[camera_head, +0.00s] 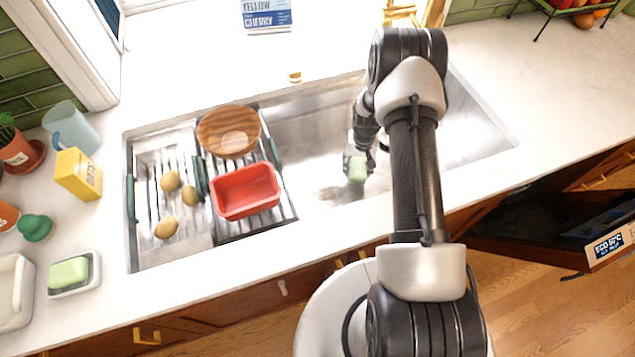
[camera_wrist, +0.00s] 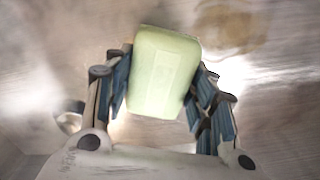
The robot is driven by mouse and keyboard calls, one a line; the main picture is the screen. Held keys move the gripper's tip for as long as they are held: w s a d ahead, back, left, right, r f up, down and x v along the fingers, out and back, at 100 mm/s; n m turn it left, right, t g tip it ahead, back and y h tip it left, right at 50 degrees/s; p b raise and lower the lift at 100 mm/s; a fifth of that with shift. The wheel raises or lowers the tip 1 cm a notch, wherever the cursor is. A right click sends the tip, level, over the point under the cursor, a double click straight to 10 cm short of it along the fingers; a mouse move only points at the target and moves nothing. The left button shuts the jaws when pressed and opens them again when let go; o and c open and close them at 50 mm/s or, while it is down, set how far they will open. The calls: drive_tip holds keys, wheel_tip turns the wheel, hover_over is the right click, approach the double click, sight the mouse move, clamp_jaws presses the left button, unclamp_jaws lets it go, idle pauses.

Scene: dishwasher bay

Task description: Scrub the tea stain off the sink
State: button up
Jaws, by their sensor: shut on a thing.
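My gripper (camera_head: 358,158) is down inside the steel sink (camera_head: 310,125). It is shut on a pale green block (camera_wrist: 165,72), which also shows in the head view (camera_head: 357,170); I cannot tell if it is a sponge or soap. In the wrist view the fingers clasp its two sides. A brown, roundish tea stain (camera_wrist: 229,27) lies on the sink's steel floor beyond the block's upper right corner, apart from it in the picture. I cannot tell whether the block touches the steel. My arm hides part of the sink in the head view.
Another green bar (camera_head: 69,272) lies in a white dish on the left counter. A yellow box (camera_head: 78,174) stands nearby. An open dishwasher door (camera_head: 545,230) juts out right.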

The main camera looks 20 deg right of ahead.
drive_tip(key=shift+r+p, duration=0.5)
drive_tip(key=shift+r, duration=0.75)
